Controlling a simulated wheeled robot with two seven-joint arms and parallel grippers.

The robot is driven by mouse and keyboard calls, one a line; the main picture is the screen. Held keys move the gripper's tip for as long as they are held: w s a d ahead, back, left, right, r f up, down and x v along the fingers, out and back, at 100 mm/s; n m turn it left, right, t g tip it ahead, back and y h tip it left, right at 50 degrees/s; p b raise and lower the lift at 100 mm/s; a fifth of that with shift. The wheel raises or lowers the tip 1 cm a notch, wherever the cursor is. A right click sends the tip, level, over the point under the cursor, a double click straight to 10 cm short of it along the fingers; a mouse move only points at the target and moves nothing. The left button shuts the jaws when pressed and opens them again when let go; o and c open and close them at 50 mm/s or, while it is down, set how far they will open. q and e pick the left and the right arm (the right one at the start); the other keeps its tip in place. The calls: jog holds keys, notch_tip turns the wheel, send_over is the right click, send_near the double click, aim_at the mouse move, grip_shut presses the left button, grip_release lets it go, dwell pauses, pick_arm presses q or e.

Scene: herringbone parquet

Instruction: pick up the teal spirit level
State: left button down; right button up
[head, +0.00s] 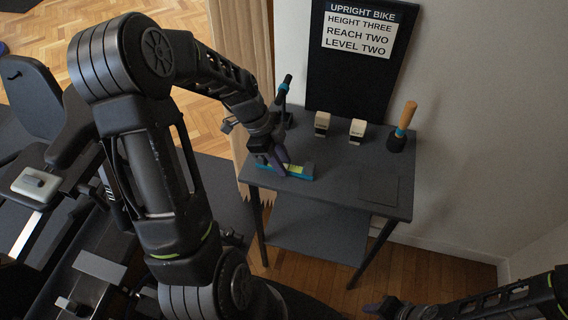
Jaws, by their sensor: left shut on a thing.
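The teal spirit level (307,171) is a short bar with a yellow-green part in its middle. It lies along the front left part of the dark grey table in the head view. My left gripper (282,167) is over it from above and is shut on it near its middle, hiding part of the bar. I cannot tell whether the level is clear of the table top. My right gripper (384,308) shows at the bottom right, low and away from the table; its fingers are too small and dark to read.
The dark grey table (335,186) has a lower shelf (318,232). Two small cream-topped blocks (322,122) and a wooden-handled tool in a dark holder (403,127) stand at the back. A dark square mat (379,187) lies front right. A black sign board (361,70) stands behind.

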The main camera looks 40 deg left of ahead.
pick_arm(q)
jog(key=shift+r, duration=0.1)
notch_tip(320, 180, up, 10)
jog(key=shift+b, duration=0.45)
jog(key=shift+f, duration=0.2)
dwell(0.3)
